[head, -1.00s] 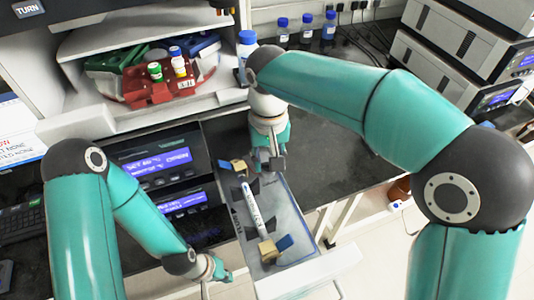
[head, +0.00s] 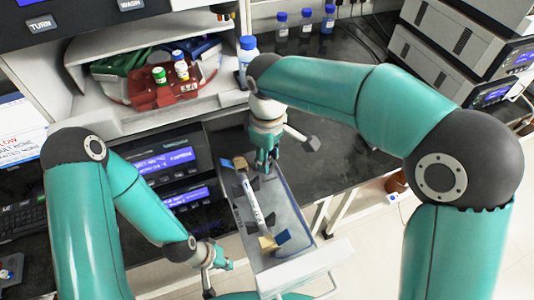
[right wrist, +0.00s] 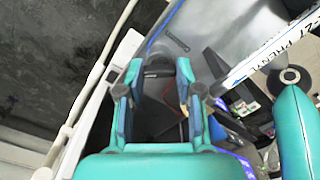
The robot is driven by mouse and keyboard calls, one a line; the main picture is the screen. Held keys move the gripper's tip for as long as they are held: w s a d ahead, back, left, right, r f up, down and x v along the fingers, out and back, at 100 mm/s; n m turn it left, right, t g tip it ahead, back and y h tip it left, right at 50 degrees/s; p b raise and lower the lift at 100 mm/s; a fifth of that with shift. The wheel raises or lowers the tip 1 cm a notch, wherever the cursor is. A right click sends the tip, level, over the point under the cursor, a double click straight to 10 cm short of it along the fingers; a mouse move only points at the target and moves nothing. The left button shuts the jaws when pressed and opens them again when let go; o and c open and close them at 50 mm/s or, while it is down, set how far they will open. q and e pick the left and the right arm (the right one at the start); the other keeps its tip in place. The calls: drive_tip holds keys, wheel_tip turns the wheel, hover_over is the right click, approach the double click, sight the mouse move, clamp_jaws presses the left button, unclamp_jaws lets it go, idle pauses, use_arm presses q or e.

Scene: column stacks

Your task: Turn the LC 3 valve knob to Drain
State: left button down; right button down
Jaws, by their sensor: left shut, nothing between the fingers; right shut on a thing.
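My right gripper (head: 267,168) reaches down to the far end of a grey tray (head: 298,215). My left gripper (head: 226,265) is shut and empty, low beside the tray's left side.
Instruments with lit displays (head: 162,162) stand left of the tray. A red holder with small vials (head: 178,92) sits on the shelf behind. A blue-capped bottle (head: 248,50) stands near my right arm. Dark bench top to the right of the tray is clear.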

drive_tip(key=shift+r+n, duration=0.1)
drive_tip(key=shift+n, duration=0.4)
drive_tip(key=c, duration=0.8)
unclamp_jaws()
drive_tip(key=shift+o, duration=0.2)
wheel_tip(320, 180, up, 12)
idle(0.3)
